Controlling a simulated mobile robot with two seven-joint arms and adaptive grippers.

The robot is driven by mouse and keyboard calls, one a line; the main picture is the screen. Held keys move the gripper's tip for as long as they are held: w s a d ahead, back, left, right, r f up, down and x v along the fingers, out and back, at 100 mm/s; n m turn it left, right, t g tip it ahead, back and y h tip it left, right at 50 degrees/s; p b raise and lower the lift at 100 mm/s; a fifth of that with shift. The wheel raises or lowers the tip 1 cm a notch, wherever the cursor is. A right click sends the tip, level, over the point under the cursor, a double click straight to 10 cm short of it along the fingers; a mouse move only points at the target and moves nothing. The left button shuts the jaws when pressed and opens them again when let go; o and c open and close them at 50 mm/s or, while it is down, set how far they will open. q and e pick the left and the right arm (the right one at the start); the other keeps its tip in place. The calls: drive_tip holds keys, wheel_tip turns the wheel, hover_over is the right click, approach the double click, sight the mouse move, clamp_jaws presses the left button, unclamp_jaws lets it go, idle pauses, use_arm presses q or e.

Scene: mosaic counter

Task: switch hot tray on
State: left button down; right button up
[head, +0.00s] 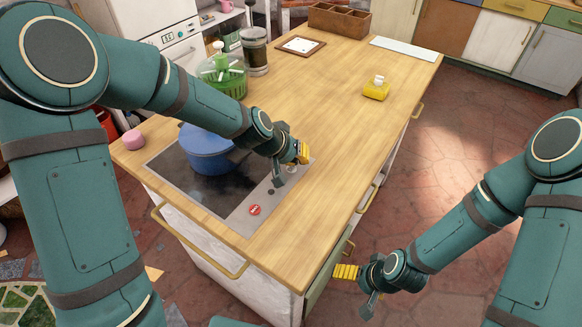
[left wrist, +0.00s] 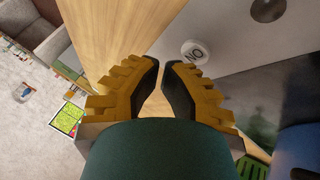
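The hot tray (head: 207,196) is a dark glass plate with a grey control strip, set on the wooden counter. A blue pot (head: 206,150) stands on it. The strip has a red round button (head: 255,210), a small dark knob (head: 271,191) and a pale round button (head: 292,169). In the left wrist view the white button (left wrist: 195,52) reads "ON" upside down, just beyond my fingertips. My left gripper (head: 303,152) is over the strip's far end, its fingertips (left wrist: 162,64) nearly together and empty. Contact cannot be told. My right gripper (head: 345,271) hangs beside the counter's front corner, away from the tray.
A green salad spinner (head: 224,78) and a dark-lidded jar (head: 254,52) stand behind the tray. A pink object (head: 133,139) sits at the left edge. The counter middle is clear.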

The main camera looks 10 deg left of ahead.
sight(297, 169)
use_arm(q)
drive_tip(key=shift+f, duration=0.1)
idle(0.4)
drive_tip(key=shift+f+b, duration=0.4)
drive_tip(key=shift+b, duration=0.15)
drive_tip(key=shift+f, duration=0.1)
idle(0.5)
drive_tip(key=shift+r+p, duration=0.3)
drive_tip(key=shift+r, duration=0.3)
wheel_tip(297, 169, up, 6)
drive_tip(key=p, duration=0.4)
idle(0.6)
